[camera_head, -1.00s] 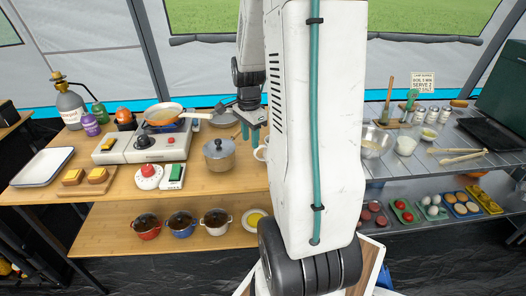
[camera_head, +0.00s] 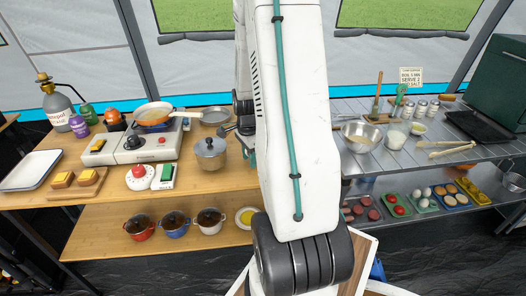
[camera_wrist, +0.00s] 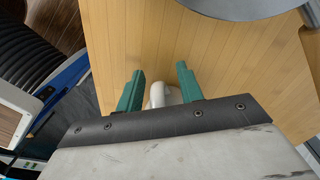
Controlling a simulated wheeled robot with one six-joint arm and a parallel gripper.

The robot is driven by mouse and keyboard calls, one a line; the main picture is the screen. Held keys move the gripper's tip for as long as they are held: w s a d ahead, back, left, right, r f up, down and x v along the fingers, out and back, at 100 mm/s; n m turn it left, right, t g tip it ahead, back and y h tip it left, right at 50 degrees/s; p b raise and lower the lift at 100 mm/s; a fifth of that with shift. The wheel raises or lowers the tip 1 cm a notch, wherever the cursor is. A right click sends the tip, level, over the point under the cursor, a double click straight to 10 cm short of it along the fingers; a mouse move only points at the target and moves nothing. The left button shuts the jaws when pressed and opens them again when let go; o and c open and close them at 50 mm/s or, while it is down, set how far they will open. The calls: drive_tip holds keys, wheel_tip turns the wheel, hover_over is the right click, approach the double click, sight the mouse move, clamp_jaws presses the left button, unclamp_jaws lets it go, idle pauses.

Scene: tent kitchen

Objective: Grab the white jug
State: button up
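A white rounded thing, likely the white jug (camera_wrist: 158,94), shows between my finger bases in the wrist view, above the wooden tabletop. Its lower part is hidden by my gripper body, and I cannot tell whether the fingers touch it. My gripper (camera_wrist: 160,73) is open, its two teal fingers apart on either side of the white thing. In the head view my arm hides the jug and most of the gripper; only a bit of teal finger shows right of the lidded pot.
The lidded pot (camera_head: 210,153) stands left of my gripper on the wooden table (camera_head: 110,197). A frying pan (camera_head: 153,116) sits on the stove (camera_head: 128,147).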

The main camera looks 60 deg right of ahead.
drive_tip(key=shift+c, duration=0.4)
clamp_jaws()
drive_tip(key=shift+r, duration=0.25)
drive_tip(key=shift+r, duration=1.5)
drive_tip(key=s+a+r, duration=0.1)
drive_tip(key=s+a, duration=0.1)
drive_tip(key=s, duration=1.3)
drive_tip(key=shift+s+a+r, duration=0.15)
drive_tip(key=shift+s+r, duration=0.15)
drive_tip(key=shift+s, duration=0.1)
